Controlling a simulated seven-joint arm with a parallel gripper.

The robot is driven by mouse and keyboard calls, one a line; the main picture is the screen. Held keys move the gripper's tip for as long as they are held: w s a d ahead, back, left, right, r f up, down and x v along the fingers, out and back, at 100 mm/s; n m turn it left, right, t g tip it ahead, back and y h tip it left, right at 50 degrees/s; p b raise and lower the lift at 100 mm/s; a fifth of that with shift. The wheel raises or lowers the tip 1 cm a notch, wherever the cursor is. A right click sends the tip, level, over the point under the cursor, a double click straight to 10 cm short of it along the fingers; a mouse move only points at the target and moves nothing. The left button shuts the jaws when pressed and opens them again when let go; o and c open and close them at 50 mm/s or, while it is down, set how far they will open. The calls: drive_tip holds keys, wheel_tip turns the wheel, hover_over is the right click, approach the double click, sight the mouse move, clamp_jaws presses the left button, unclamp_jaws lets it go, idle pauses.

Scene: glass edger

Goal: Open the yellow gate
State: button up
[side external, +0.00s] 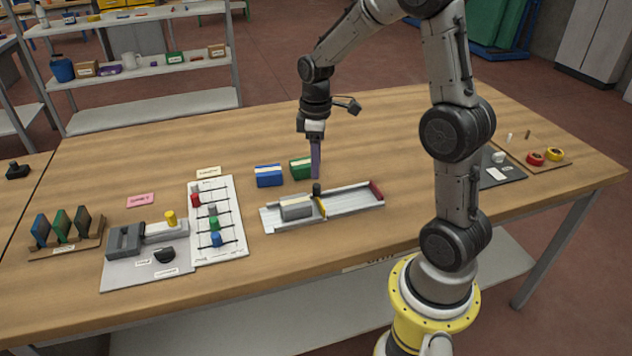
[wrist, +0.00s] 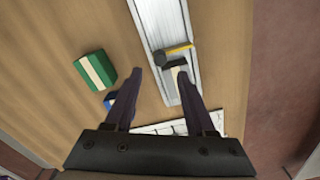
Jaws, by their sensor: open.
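The yellow gate (side external: 321,208) is a thin yellow plate standing across a pale metal channel (side external: 352,201), with a black knob (side external: 317,189) at its far side. A grey block (side external: 296,208) sits in the channel just left of the gate. In the wrist view the gate (wrist: 180,49) lies across the channel with its black knob (wrist: 159,58) at the left end. My gripper (side external: 315,176) points down above the knob's far side; in the wrist view its open, empty fingers (wrist: 159,73) are just short of the knob. Contact cannot be told.
A blue box (side external: 269,176) and a green box (side external: 301,168) stand behind the channel, close to my gripper. A white board with coloured sliders (side external: 232,245) lies left of the channel. A red block (side external: 376,190) closes the channel's right end.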

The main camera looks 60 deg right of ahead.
sight(316, 185)
wheel_tip(316, 185, down, 6)
drive_tip(key=shift+f, duration=0.15)
idle(0.3)
clamp_jaws()
idle(1.3)
